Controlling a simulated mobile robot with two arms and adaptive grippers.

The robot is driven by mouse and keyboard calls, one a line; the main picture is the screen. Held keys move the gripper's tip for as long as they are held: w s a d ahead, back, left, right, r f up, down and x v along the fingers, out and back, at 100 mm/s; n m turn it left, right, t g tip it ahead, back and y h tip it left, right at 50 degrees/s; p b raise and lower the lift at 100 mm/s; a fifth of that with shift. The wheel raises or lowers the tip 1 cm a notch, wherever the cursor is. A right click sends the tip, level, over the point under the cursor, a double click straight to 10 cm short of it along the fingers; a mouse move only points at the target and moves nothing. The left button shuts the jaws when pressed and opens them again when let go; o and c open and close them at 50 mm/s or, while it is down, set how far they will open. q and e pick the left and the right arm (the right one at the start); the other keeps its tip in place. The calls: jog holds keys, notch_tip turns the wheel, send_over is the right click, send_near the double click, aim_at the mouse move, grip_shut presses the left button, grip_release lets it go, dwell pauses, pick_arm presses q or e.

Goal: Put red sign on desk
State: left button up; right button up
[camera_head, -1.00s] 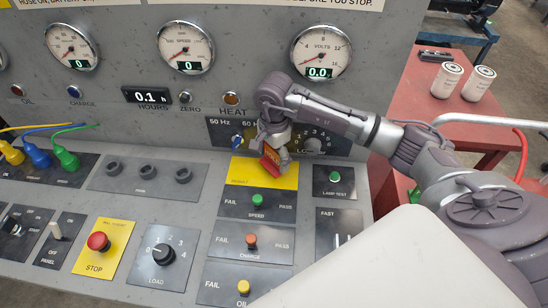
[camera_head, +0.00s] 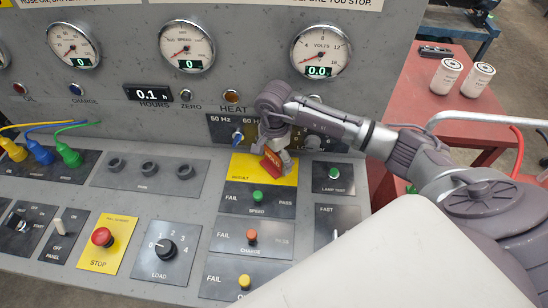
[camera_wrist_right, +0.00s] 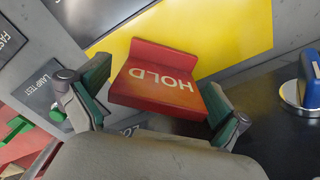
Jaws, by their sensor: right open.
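The red sign (camera_head: 270,164), an angled plate marked HOLD, is at the yellow panel (camera_head: 285,174) on the sloping desk of the grey console. In the right wrist view the sign (camera_wrist_right: 158,84) sits between the two fingers, its lettering upside down. My right gripper (camera_head: 274,153) is open around the sign, with one finger (camera_wrist_right: 90,92) on each side. Whether either finger still touches it is hard to tell. The sign's lower edge looks to be on or very close to the yellow surface. My left gripper is not in view.
Lamp and FAIL/PASS panels (camera_head: 257,200) lie in front. A red stop button (camera_head: 102,237) is farther left. A red table (camera_head: 425,100) with two white filters stands right.

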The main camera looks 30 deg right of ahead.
jog(key=shift+r, duration=0.25)
jog(key=shift+w+r, duration=0.1)
jog(key=shift+r, duration=0.25)
notch_tip(320, 180, up, 10)
jog(key=b, duration=0.3)
jog(key=shift+r+b, duration=0.2)
jog(key=shift+b, duration=0.15)
jog(key=shift+r, duration=0.35)
